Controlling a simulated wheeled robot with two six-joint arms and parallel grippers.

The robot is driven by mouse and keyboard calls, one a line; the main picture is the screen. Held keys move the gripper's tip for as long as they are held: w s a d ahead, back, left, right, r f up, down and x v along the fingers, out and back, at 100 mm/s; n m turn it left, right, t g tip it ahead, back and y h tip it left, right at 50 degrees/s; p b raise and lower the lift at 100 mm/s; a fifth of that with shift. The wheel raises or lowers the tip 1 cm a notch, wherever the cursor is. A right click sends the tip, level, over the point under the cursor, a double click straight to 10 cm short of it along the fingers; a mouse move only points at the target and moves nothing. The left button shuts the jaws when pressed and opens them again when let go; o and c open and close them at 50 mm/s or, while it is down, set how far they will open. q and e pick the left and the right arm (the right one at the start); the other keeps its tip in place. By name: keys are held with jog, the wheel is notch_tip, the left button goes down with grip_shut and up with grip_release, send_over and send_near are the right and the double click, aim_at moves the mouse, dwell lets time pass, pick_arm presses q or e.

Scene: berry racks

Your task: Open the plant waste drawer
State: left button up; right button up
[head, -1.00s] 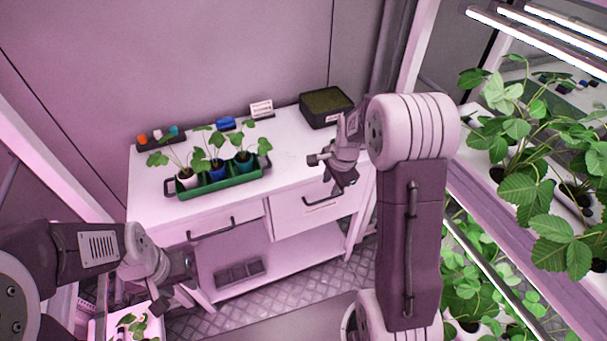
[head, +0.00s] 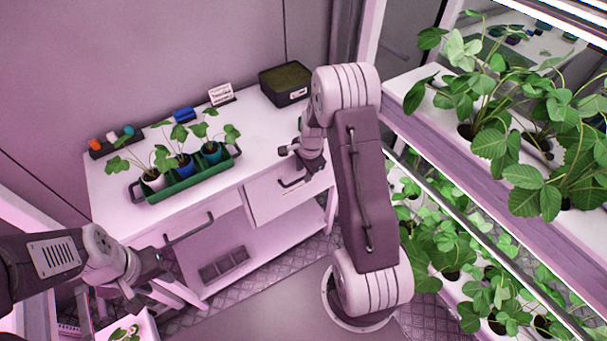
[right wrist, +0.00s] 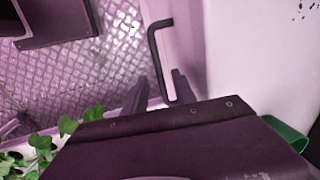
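The white cabinet (head: 225,268) has two drawer fronts. The left drawer (head: 220,205) and the right drawer (head: 270,200) each have a dark bar handle, the left handle (head: 190,230) and the right handle (head: 293,184). No label naming the plant waste drawer is readable. My right gripper (head: 297,168) is at the right handle. In the right wrist view its two fingers (right wrist: 160,90) are apart, with the lower end of the handle (right wrist: 155,50) showing between them; contact cannot be told.
On the cabinet top stand a green tray (head: 190,187) with several potted seedlings, a dark soil box (head: 285,83), a small sign (head: 221,94) and a blue item (head: 184,114). Plant racks (head: 450,145) rise close on the right. Patterned floor (head: 225,310) is open in front.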

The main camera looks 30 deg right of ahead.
jog(key=shift+w+f, duration=0.25)
jog(key=shift+f, duration=0.8)
jog(key=shift+a, duration=0.1)
grip_shut()
dwell(0.5)
